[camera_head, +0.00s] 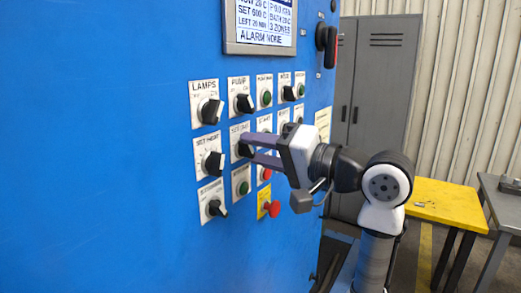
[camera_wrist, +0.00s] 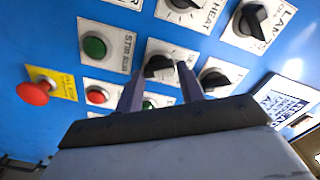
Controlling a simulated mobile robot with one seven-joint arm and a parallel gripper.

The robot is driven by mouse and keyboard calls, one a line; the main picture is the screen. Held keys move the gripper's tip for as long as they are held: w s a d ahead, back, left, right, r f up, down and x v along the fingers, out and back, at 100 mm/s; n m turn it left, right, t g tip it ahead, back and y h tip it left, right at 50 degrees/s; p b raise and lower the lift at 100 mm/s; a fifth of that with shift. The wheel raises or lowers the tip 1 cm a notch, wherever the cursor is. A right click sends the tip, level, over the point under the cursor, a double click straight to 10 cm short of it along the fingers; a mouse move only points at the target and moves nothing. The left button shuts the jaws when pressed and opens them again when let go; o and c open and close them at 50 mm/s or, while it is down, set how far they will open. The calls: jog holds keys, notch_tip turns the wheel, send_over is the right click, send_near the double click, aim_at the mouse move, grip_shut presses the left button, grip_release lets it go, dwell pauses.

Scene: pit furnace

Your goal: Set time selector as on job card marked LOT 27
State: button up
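The time selector (camera_head: 243,151) is a black rotary knob on a white plate in the middle row of the blue panel. Its label is partly covered and reads roughly "SET TIME". In the wrist view the knob (camera_wrist: 158,67) shows between my fingertips. My gripper (camera_head: 248,149) is at the panel with its two purple fingers apart, one on each side of the knob; it also shows in the wrist view (camera_wrist: 160,74). I cannot tell whether the fingers touch the knob. The dial marks are too small to read. A pale yellow paper (camera_head: 323,124) hangs at the panel's right edge; its text is unreadable.
Close around the selector are the SET HEAT knob (camera_head: 213,163), PUMP knob (camera_head: 244,103), green STIR RUN button (camera_head: 243,187) and a red button (camera_head: 265,174). A red mushroom button (camera_head: 271,209) sticks out below. A display (camera_head: 262,22) is above. A yellow table (camera_head: 445,203) stands right.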

jog(key=o, duration=0.3)
jog(key=shift+o, duration=0.2)
jog(key=b+v, duration=0.4)
jog(key=v, duration=0.9)
jog(key=shift+s+d, duration=0.25)
jog(key=shift+d, duration=0.1)
